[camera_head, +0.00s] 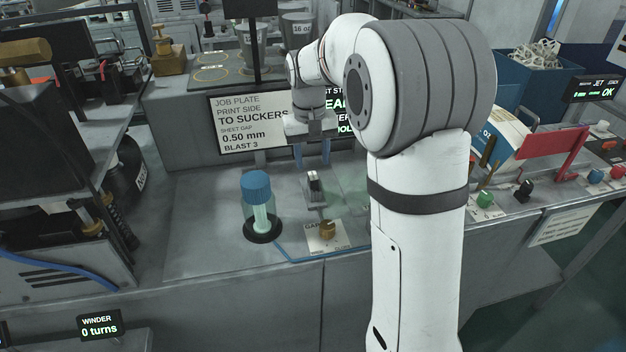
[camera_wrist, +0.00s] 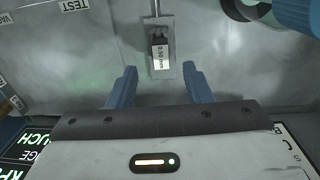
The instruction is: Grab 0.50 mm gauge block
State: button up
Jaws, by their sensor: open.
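The 0.50 mm gauge block (camera_wrist: 160,57) is a small dark piece with a white "0.50 mm" label. It sits in a narrow grey holder (camera_wrist: 165,22) on the metal bench, and it shows small in the head view (camera_head: 314,186). My gripper (camera_wrist: 160,80) is open, with blue fingers to the left and right of the block's line. The fingertips are apart from the block, and nothing is between them. In the head view my gripper (camera_head: 312,155) hangs behind the holder, in front of the job plate sign.
A blue-capped jar (camera_head: 257,188) stands left of the holder. A brass knob (camera_head: 327,228) on a labelled plate sits in front. The job plate sign (camera_head: 240,125) reads "0.50 mm" and stands behind. A blue bin (camera_head: 540,88) is at right.

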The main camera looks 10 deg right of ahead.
aim_at(313, 176)
notch_tip(313, 176, down, 5)
jog(key=shift+r+p, duration=0.2)
jog(key=shift+p, duration=0.15)
grip_shut()
